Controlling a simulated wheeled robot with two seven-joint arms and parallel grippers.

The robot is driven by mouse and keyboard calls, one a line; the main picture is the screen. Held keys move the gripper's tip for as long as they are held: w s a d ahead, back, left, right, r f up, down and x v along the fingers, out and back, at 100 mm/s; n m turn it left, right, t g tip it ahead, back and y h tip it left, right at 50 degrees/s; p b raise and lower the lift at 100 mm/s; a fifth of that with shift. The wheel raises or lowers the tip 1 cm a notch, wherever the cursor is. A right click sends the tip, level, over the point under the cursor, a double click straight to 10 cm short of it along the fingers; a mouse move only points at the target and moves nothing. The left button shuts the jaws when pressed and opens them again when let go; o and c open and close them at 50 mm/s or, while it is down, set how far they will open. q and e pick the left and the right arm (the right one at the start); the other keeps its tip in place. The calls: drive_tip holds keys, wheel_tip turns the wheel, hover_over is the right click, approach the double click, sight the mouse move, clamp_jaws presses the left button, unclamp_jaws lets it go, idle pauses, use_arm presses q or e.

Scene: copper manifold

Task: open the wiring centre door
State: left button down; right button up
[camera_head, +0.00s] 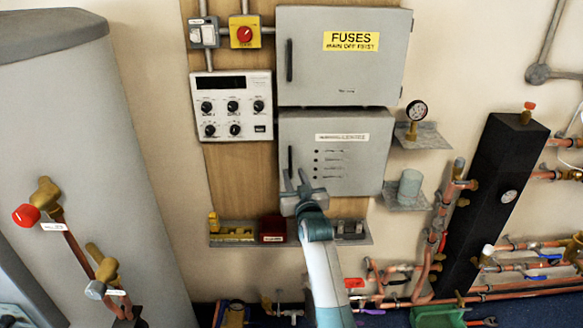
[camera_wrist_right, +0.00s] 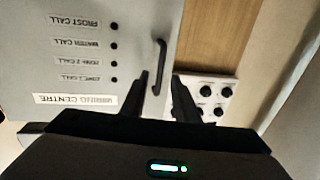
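The wiring centre (camera_head: 357,160) is a grey box on the wooden board, and its door looks closed. Its label and a column of dark dots also show in the right wrist view (camera_wrist_right: 75,99), upside down. A dark vertical handle (camera_head: 290,160) is on the door's left edge; it also shows in the right wrist view (camera_wrist_right: 160,65). My right gripper (camera_head: 297,180) is open at the handle's lower end. In the right wrist view its fingers (camera_wrist_right: 162,84) are apart, with the handle's near end between them in the picture; contact cannot be told. My left gripper is not in view.
The fuses box (camera_head: 345,75) is directly above. A control panel with knobs (camera_head: 232,105) is to the left. A shelf (camera_head: 225,240) with small items runs below, behind my right arm. A gauge bracket (camera_head: 425,137) and a cup bracket (camera_head: 410,190) are to the right.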

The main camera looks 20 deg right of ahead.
sight(290, 167)
drive_tip(key=shift+w+d+p, duration=0.2)
drive_tip(key=shift+w+p, duration=0.2)
drive_tip(key=shift+w, duration=1.55)
clamp_jaws()
